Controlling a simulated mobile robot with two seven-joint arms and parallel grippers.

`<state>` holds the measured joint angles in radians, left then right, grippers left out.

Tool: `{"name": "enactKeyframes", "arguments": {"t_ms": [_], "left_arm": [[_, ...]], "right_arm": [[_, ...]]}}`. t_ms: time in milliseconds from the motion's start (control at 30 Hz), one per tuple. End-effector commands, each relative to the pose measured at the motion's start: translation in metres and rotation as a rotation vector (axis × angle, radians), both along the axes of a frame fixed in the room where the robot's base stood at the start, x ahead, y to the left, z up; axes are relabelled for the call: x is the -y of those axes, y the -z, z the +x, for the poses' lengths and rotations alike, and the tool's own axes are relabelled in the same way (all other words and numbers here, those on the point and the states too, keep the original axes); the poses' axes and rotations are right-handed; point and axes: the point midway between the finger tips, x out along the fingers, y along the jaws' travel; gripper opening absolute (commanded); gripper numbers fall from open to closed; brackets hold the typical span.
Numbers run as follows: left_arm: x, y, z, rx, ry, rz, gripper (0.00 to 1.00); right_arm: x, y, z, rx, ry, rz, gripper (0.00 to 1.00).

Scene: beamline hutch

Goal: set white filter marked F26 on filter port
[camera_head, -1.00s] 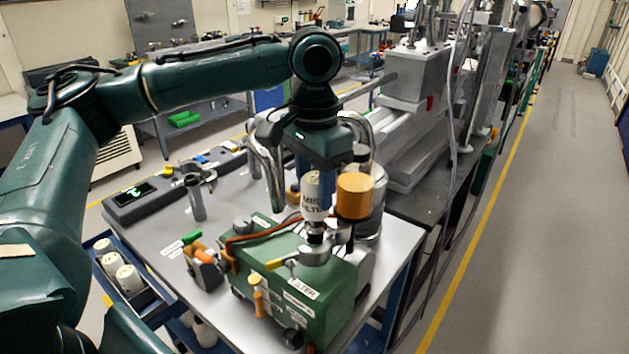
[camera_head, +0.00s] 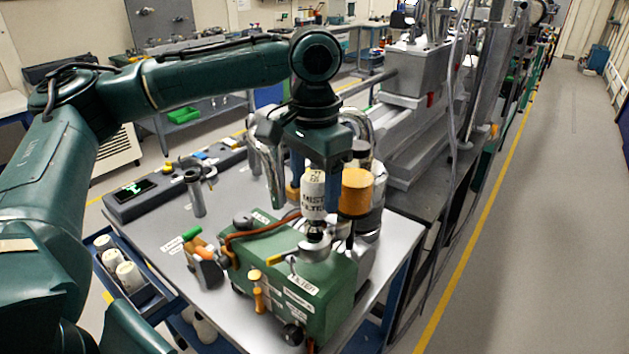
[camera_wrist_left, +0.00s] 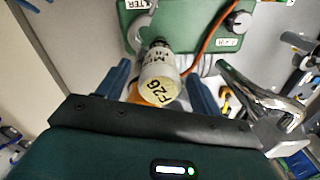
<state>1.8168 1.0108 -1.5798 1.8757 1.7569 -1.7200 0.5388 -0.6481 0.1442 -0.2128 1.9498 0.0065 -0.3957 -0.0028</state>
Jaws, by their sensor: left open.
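The white filter (camera_head: 313,197), with a yellow F26 label on its end in the left wrist view (camera_wrist_left: 155,92), stands roughly upright. Its narrow lower end meets the metal filter port (camera_head: 316,247) on top of the green pump box (camera_head: 325,275). Whether it is fully seated is hard to see. My left gripper (camera_head: 316,170) is above it, open. In the left wrist view the blue fingers of this gripper (camera_wrist_left: 158,78) are on either side of the filter, with gaps visible. My right gripper is not in view.
An orange-topped cylinder (camera_head: 356,192) stands close to the right of the filter. Bent metal pipes (camera_head: 271,172) rise behind it. A blue tray (camera_head: 158,300) at left holds white cylinders. The grey bench top (camera_head: 160,225) has clear room at left.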

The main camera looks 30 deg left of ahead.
Motion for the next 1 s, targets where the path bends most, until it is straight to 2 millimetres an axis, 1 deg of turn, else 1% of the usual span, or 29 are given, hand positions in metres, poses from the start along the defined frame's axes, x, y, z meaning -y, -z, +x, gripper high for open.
{"name": "enactKeyframes", "arguments": {"t_ms": [133, 267, 500, 600, 700, 833, 1000], "left_arm": [[0.000, -0.006, 0.001, 0.001, 0.000, 0.001, 0.65], [0.001, -0.025, 0.001, 0.003, 0.001, -0.002, 0.65], [0.001, -0.082, 0.001, 0.003, 0.000, -0.002, 0.65], [0.001, -0.103, 0.001, 0.003, 0.001, -0.002, 0.65], [0.000, -0.119, 0.000, 0.003, 0.001, 0.001, 0.65], [0.000, -0.128, 0.000, 0.001, 0.000, 0.001, 0.65], [0.000, -0.132, 0.000, 0.000, 0.000, 0.000, 0.65]], "right_arm": [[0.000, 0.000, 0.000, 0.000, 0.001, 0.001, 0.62], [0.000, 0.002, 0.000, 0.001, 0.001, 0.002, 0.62], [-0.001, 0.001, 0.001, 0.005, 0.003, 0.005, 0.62], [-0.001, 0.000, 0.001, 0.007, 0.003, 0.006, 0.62], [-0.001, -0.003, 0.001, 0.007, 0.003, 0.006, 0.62], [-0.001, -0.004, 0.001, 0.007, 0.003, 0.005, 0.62], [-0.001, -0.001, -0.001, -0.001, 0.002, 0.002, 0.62]]}}
